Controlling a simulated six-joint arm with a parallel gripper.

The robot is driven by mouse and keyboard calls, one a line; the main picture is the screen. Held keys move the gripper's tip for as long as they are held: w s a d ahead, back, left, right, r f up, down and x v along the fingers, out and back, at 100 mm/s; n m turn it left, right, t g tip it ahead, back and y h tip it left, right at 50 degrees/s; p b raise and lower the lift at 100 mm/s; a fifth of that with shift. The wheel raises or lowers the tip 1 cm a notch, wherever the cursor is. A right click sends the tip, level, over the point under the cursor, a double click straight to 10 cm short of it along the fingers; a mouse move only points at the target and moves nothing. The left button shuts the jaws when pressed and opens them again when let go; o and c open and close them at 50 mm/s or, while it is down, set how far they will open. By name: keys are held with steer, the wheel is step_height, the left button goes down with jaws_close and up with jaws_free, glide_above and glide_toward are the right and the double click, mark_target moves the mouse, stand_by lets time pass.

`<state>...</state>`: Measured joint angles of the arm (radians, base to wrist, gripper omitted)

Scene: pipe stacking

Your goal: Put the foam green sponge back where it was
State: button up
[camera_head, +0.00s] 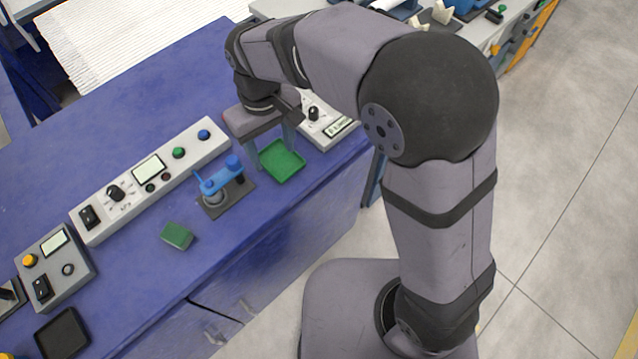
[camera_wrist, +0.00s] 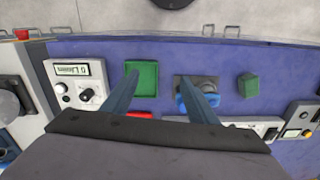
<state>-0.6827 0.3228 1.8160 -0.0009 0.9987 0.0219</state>
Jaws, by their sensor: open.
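The foam green sponge (camera_head: 177,235) is a small green block lying on the blue bench top near its front edge. It also shows in the wrist view (camera_wrist: 249,86), right of the gripper fingers. A shallow green square tray (camera_head: 280,162) lies on the bench to the right; in the wrist view the tray (camera_wrist: 141,94) is by the left finger. It looks empty where visible. My gripper (camera_head: 273,157) points down above or beside this tray, away from the sponge. Its fingers (camera_wrist: 160,80) are spread with nothing between them.
A blue clamp-like device (camera_head: 222,177) on a dark plate stands between sponge and tray. A long grey control panel (camera_head: 150,180) runs behind them. Another grey meter box (camera_head: 325,120) is right of the tray. A black tray (camera_head: 62,335) lies at front left. Bench around the sponge is clear.

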steer(key=s+d+f+m, duration=0.2)
steer(key=s+d+m, duration=0.1)
steer(key=d, duration=0.9)
steer(key=s+d+f+m, duration=0.2)
steer(key=s+d+m, duration=0.2)
steer(key=d, duration=0.9)
steer(key=shift+s+d+f+m, duration=0.15)
steer(key=shift+s+d+m, duration=0.15)
steer(key=shift+s, duration=0.9)
steer(key=shift+a, duration=0.1)
